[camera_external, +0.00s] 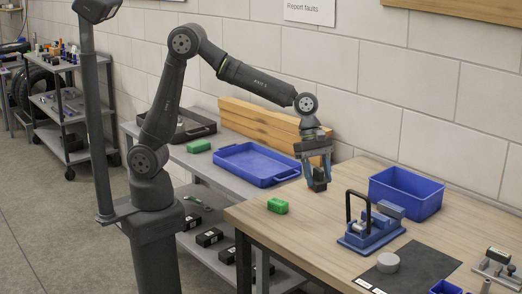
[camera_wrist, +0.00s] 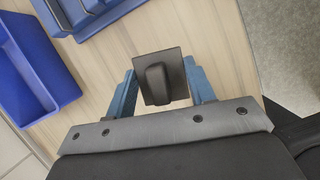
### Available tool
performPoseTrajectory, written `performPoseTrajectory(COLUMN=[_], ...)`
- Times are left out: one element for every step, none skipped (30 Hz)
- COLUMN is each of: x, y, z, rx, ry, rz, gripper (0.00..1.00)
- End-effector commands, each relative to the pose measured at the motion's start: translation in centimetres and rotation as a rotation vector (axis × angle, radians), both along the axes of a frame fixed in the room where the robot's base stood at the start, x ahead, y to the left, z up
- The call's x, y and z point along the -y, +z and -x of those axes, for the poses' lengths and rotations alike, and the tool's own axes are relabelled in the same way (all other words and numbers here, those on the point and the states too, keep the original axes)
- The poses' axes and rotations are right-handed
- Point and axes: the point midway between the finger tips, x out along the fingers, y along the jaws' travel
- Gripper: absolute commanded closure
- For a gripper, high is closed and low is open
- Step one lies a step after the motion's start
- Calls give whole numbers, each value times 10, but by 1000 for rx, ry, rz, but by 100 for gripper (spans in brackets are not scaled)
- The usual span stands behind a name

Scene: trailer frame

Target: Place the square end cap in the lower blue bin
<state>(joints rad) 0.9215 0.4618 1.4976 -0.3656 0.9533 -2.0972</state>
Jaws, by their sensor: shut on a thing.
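The dark square end cap (camera_wrist: 163,78), a flat plate with a raised block in its middle, is between the two blue fingers of my gripper (camera_wrist: 162,88) in the wrist view. In the external view, my gripper (camera_external: 317,170) is shut on the cap (camera_external: 319,185) and points down above the left rear edge of the wooden table. A shallow blue bin (camera_external: 258,164) with handles lies empty on the lower grey bench, left of my gripper. A deeper blue bin (camera_external: 404,196) stands on the wooden table to the right; it also shows at left in the wrist view (camera_wrist: 42,62).
A green block (camera_external: 277,206) lies on the wooden table (camera_external: 310,235) below my gripper; another (camera_external: 199,146) lies on the grey bench. A blue fixture with a black handle (camera_external: 370,230) stands right of the gripper. Wooden beams (camera_external: 262,122) stand along the wall behind the shallow bin.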

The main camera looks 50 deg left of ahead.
Motion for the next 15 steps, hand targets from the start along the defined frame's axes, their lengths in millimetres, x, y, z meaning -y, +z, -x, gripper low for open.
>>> performPoseTrajectory(x=[6,10,16,20,25,32,36,40,45,49,52,56,59,62,65], y=[1,2,3,4,4,5,6,6,7,8,8,8,8,8,7], z=[-10,-17,-28,-38,-48,-62,-73,-84,-98,-108,-119,-133,-144,-154,-168], rx=[1,0,0,-1,-1,-1,-2,-2,-2,-2,-2,-2,-3,-2,-2], ry=[17,30,51,68,86,111,131,150,177,198,217,245,266,285,313], rz=[-1,0,-1,-1,-2,-2,-2,-4,-4,-4,-5,-5,-5,-5,-5], gripper=[75,75,75,75,75,75,75,75,75,75,75,75,75,75,75])
